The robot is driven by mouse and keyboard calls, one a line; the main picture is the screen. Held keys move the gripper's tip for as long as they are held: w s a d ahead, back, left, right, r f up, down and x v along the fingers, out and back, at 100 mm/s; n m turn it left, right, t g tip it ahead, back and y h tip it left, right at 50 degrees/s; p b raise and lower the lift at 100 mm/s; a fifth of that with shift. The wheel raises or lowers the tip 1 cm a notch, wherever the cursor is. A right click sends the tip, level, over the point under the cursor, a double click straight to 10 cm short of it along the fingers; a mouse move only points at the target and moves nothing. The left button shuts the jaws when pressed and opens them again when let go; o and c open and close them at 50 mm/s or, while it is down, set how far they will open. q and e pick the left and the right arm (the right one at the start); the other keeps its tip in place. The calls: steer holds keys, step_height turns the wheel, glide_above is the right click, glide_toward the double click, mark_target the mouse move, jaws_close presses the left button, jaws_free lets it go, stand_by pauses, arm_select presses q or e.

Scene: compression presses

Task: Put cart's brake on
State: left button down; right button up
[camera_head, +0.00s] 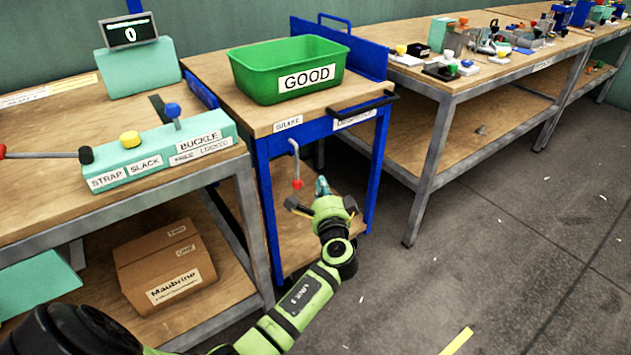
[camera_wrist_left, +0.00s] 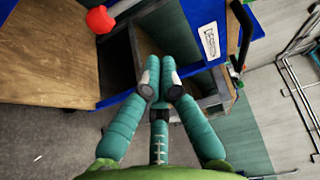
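The cart (camera_head: 262,130) is a blue frame with a wooden top. A "BRAKE" label (camera_head: 288,123) is on its front edge. Below the label a thin grey brake lever (camera_head: 295,160) hangs downward and ends in a red knob (camera_head: 298,184). My left gripper (camera_head: 322,185) is just right of the knob, in front of the cart. In the left wrist view the red knob (camera_wrist_left: 100,19) is up and left of my left gripper's teal fingertips (camera_wrist_left: 160,64), apart from them. The fingertips are together with nothing visible between them. My right gripper is out of view.
A green "GOOD" bin (camera_head: 288,70) stands on the cart top. A black handle (camera_head: 362,104) projects at the cart's right. A workbench (camera_head: 60,215) with a buckle fixture (camera_head: 160,152) is close on the left. Another bench (camera_head: 450,85) is behind right. The right floor is clear.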

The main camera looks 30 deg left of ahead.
arm_select(q)
steer(key=b+x, duration=0.2)
steer(key=x, duration=0.7)
steer(key=s+p, duration=0.1)
steer(key=s, duration=0.1)
steer(key=s+p, duration=0.1)
steer(key=s, duration=0.1)
steer(key=shift+a+r, duration=0.1)
steer(key=shift+a, duration=0.3)
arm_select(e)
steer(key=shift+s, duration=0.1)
arm_select(q)
steer(key=shift+s+m+p, duration=0.25)
steer(key=shift+m+p, duration=0.05)
steer(key=shift+p, duration=0.5)
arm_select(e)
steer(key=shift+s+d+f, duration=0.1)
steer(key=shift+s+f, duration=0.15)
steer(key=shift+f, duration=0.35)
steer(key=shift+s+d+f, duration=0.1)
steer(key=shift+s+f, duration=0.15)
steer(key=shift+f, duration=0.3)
